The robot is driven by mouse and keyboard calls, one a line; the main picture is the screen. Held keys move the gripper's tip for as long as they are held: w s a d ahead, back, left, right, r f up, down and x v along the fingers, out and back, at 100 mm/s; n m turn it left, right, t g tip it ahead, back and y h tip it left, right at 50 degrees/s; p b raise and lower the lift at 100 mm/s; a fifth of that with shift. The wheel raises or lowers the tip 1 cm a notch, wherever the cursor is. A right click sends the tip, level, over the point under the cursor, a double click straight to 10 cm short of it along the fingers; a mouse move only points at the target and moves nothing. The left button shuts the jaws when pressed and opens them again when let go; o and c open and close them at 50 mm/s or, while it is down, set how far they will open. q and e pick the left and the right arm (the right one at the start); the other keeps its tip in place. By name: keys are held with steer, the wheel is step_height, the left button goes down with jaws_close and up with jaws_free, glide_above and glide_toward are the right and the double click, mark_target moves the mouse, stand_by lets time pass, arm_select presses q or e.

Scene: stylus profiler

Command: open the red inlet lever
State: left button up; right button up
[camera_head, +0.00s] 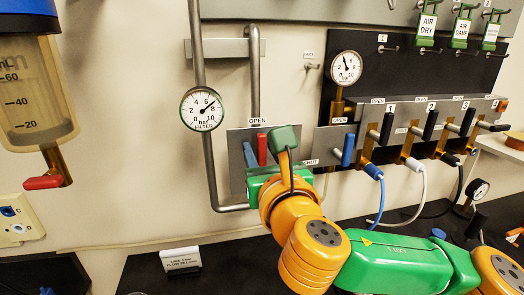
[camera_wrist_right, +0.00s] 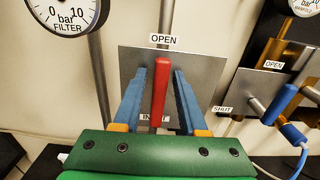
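The red inlet lever (camera_head: 262,150) stands upright on a grey plate (camera_head: 236,138) with an OPEN label above it. In the right wrist view the red lever (camera_wrist_right: 160,95) points up toward the OPEN label (camera_wrist_right: 163,39), and a label at its base is partly hidden. My right gripper (camera_wrist_right: 159,75) is open, with one blue finger on each side of the lever and a narrow gap showing on both sides. In the head view one blue finger of my right gripper (camera_head: 262,146) shows left of the lever; the other is hidden. My left gripper is not in view.
A filter gauge (camera_head: 202,109) and grey pipe (camera_head: 210,165) stand left of the plate. A blue lever (camera_head: 348,150) and several black levers (camera_head: 430,124) line the manifold to the right. Another red lever (camera_head: 43,182) hangs under the filter bowl (camera_head: 35,95) at far left.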

mark_target(262, 155)
steer(key=shift+w, duration=0.1)
steer(key=shift+s+f, duration=0.15)
steer(key=shift+s, duration=0.1)
steer(key=b+v, duration=0.3)
steer(key=v, duration=0.3)
steer(key=shift+s, duration=0.1)
steer(key=shift+s+d, duration=0.1)
steer(key=shift+s, duration=0.1)
